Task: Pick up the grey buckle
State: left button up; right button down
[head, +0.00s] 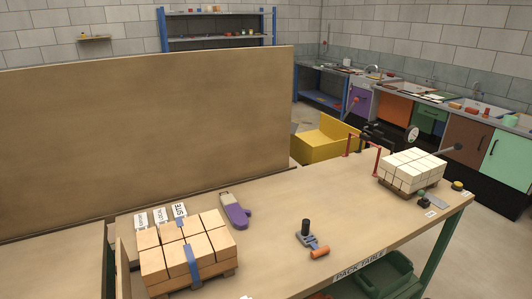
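A small dark grey piece (421,195) lies on the pack table (275,240) near its right end, in front of the white brick stack; it may be the grey buckle, but it is too small to be sure. A stack of tan bricks (160,262) stands at the front left with a blue strap (194,264) over it. A tool with a black knob and an orange handle (320,252) lies at mid-table.
White bricks (410,170) stand on a pallet at the right, with a yellow button (457,185) beside them. A tall brown panel (145,140) stands behind. The table's middle is mostly clear.

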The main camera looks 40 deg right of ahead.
aim_at(307, 237)
jog(key=z, duration=1.7)
